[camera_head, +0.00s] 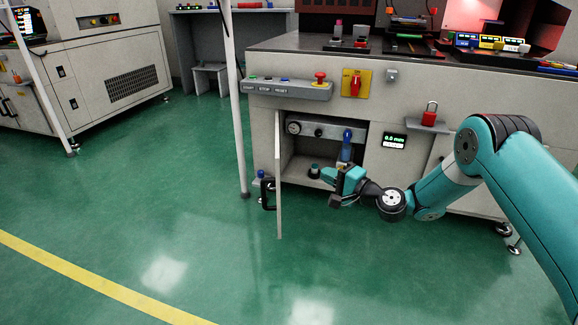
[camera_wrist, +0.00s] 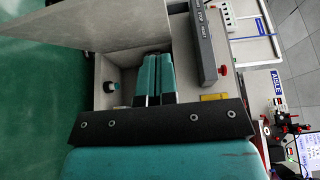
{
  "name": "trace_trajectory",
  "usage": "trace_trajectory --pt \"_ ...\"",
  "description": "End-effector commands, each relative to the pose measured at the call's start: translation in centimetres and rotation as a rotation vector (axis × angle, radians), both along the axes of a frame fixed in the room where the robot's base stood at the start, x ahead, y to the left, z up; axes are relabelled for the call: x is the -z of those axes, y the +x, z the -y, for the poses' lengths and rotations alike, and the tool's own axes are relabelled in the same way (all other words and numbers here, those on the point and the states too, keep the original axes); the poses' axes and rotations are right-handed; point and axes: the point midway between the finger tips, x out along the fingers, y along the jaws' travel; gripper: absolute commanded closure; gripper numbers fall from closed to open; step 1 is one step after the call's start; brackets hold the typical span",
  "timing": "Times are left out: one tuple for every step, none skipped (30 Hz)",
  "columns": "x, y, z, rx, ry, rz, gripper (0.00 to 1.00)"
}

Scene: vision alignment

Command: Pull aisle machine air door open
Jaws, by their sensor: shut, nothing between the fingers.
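The air door (camera_head: 278,178) is a thin pale panel at the left edge of a compartment opening in the machine. In the head view it stands swung outward, nearly edge-on, with its black handle (camera_head: 266,193) on the left face. In the wrist view the door (camera_wrist: 85,22) is a broad panel at upper left. My gripper (camera_head: 344,180) is at the front of the opening, right of the door and apart from its handle. Its two teal fingers (camera_wrist: 157,62) are together and empty. Whether a finger touches the door's inner face cannot be told.
The compartment holds a gauge (camera_head: 293,127), a blue valve handle (camera_head: 347,138) and a dark knob (camera_head: 314,171). A button panel (camera_head: 288,89) juts out above. A white post (camera_head: 238,110) stands left of the door. Green floor (camera_head: 140,200) is clear in front and left.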

Motion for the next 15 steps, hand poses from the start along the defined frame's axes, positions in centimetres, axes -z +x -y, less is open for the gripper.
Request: trace_trajectory --pt "0.1 0.5 -0.7 -0.004 -0.001 0.006 1.00" --pt "0.2 0.8 -1.1 -0.004 -0.001 0.007 1.00" --pt "0.2 1.2 -1.8 -0.005 -0.002 0.009 1.00" --pt "0.3 1.7 -2.2 -0.006 -0.001 0.008 1.00" --pt "0.3 2.1 -2.7 -0.006 -0.001 0.008 1.00" --pt "0.2 2.6 -3.5 -0.006 -0.001 0.009 1.00" --pt "0.4 3.1 -3.9 -0.006 -0.002 0.009 1.00" --pt "0.4 3.5 -4.5 -0.006 -0.003 0.008 1.00" --pt "0.3 4.1 -5.1 -0.005 -0.002 0.009 1.00" --pt "0.4 4.5 -5.6 -0.005 -0.002 0.009 1.00" --pt "0.4 4.9 -6.1 -0.007 -0.003 0.008 1.00" --pt "0.4 5.4 -6.7 -0.006 -0.002 0.007 1.00" --pt "0.3 5.8 -7.1 -0.005 -0.003 0.008 1.00" --pt "0.3 5.7 -7.7 -0.006 -0.002 0.006 1.00" --pt "0.3 5.6 -8.3 -0.006 -0.002 0.004 1.00"
